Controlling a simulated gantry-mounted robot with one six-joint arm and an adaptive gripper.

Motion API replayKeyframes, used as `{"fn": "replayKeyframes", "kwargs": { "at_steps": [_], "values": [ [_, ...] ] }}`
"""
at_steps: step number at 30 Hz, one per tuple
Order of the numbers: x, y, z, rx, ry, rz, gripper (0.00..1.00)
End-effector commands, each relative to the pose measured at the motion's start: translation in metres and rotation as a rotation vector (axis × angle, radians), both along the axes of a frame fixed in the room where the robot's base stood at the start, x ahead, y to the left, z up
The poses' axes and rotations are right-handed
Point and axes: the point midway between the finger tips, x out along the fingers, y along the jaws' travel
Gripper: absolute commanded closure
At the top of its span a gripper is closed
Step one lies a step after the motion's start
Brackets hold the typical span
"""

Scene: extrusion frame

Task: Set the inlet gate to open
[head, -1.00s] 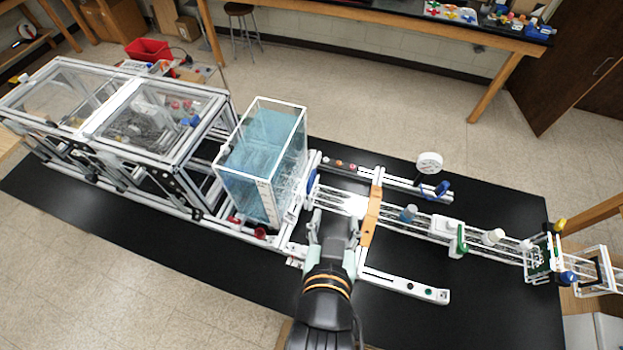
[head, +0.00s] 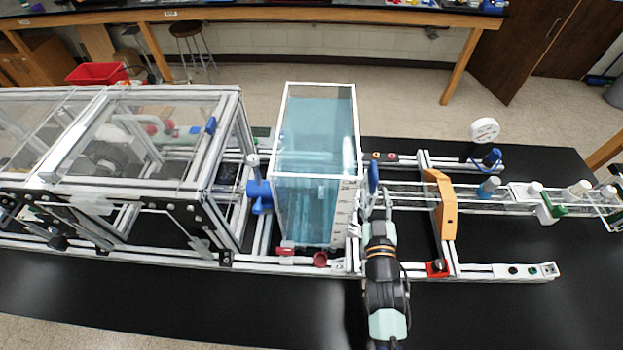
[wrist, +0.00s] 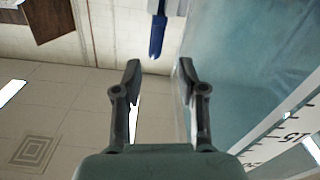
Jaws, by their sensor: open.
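A blue paddle-shaped handle (head: 373,178) stands upright just right of the water tank (head: 318,130). In the wrist view a blue lever (wrist: 157,36) hangs from a pale mount, ahead of the fingertips and roughly in line with the gap between them. It looks like the same handle; no label shows it to be the inlet gate. My gripper (head: 376,204) is by the tank's right wall, close to the blue handle. In the wrist view my gripper (wrist: 160,68) is open with nothing between its fingers. A blue valve (head: 260,194) sits left of the tank.
The tank wall (wrist: 240,75) is close beside the right finger. An orange bracket (head: 441,204) stands on the rails to the right. A white dial gauge (head: 484,130) is behind it. A framed clear enclosure (head: 150,140) fills the left. The black bench front (head: 200,295) is clear.

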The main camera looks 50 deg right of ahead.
Motion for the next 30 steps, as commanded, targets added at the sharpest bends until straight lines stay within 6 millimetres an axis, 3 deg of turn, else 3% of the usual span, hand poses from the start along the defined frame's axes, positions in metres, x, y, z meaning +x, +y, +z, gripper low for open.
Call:
{"fn": "replayKeyframes", "kwargs": {
  "at_steps": [5, 15, 25, 26, 30],
  "values": [
    [0.008, -0.009, 0.004, -0.001, -0.003, 0.002, 0.59],
    [0.046, -0.053, 0.004, 0.000, -0.001, 0.003, 0.59],
    [0.051, -0.059, 0.004, 0.000, -0.001, 0.003, 0.59],
    [0.051, -0.059, 0.004, 0.000, -0.001, 0.003, 0.60],
    [0.051, -0.059, 0.004, 0.001, -0.002, 0.003, 0.84]
  ]
}}
